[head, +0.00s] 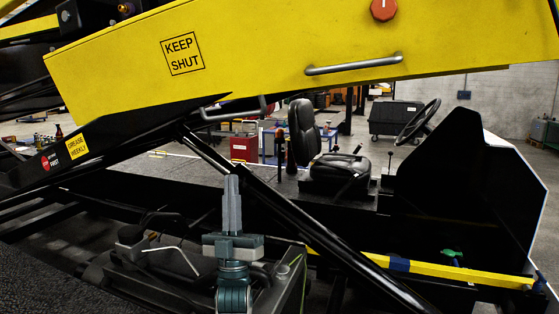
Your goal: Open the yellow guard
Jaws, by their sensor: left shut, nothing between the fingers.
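The yellow guard (240,60) is a long panel across the top of the head view, slanting up to the right. It bears a "KEEP SHUT" label (182,54), a grey bar handle (353,64) near its lower edge, and a red round knob (384,9) above the handle. The picture does not make clear whether the guard is latched. My left gripper (231,180) points upward at lower centre, fingers together and empty. In the picture it is below the guard and left of the handle, apart from both. My right gripper is not in view.
A black diagonal strut (300,218) runs down to the right beside my gripper. A seat (340,165), a steering wheel (417,121) and a yellow rail (450,273) are at right.

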